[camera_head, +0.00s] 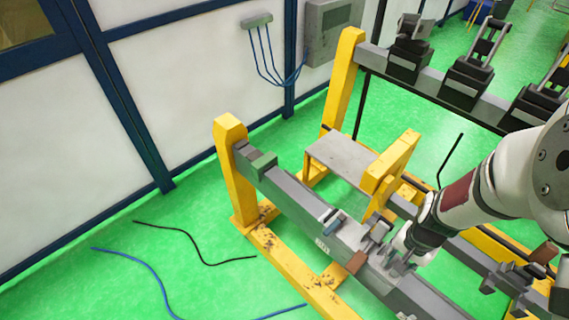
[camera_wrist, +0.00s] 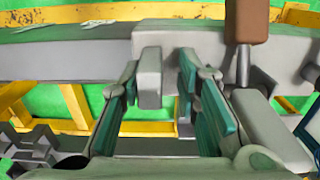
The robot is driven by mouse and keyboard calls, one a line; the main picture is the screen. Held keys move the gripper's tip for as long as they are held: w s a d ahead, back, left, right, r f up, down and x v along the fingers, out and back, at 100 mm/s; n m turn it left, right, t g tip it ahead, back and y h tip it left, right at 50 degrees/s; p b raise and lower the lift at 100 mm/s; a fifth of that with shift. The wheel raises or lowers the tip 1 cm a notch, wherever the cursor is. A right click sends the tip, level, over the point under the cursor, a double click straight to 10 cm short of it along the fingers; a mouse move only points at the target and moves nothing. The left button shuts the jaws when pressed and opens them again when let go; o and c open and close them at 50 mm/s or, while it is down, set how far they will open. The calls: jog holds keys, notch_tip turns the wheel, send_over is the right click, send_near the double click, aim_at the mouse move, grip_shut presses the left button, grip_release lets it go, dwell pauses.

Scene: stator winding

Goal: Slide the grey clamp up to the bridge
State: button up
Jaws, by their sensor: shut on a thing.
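The grey clamp (camera_head: 376,236) sits on the long grey rail (camera_head: 296,205) in the head view. A brown handle (camera_head: 356,262) stands beside it and also shows at the top of the wrist view (camera_wrist: 247,20). My gripper (camera_head: 397,262) reaches in from the right and is low over the rail. In the wrist view my gripper (camera_wrist: 160,80) has its teal-padded fingers on either side of a grey upright block (camera_wrist: 150,77) of the clamp, shut on it. A grey plate (camera_head: 340,155) with a yellow upright spans the frame up and left; it may be the bridge.
Yellow posts (camera_head: 235,170) stand at the rail's far end. Black clamps (camera_head: 468,80) line another beam. Cables (camera_head: 160,290) lie on the green floor.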

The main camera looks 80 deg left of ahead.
send_near(348, 233)
jog(key=shift+w+f, duration=0.1)
jog(key=shift+f, duration=2.6)
jog(key=shift+s+a+b, duration=0.35)
jog(key=shift+s+a, duration=0.75)
jog(key=shift+a, duration=0.55)
jog(key=shift+s+a+b, duration=0.4)
jog(key=shift+s+a, duration=0.7)
jog(key=shift+a, duration=0.5)
jog(key=shift+s+a+b, duration=0.35)
jog(key=shift+s+a, duration=0.75)
jog(key=shift+a, duration=0.55)
jog(key=shift+s+a, duration=0.3)
jog(key=shift+a, duration=0.1)
jog(key=shift+w+d, duration=0.15)
jog(key=shift+d, duration=0.1)
jog(key=shift+o, duration=1.4)
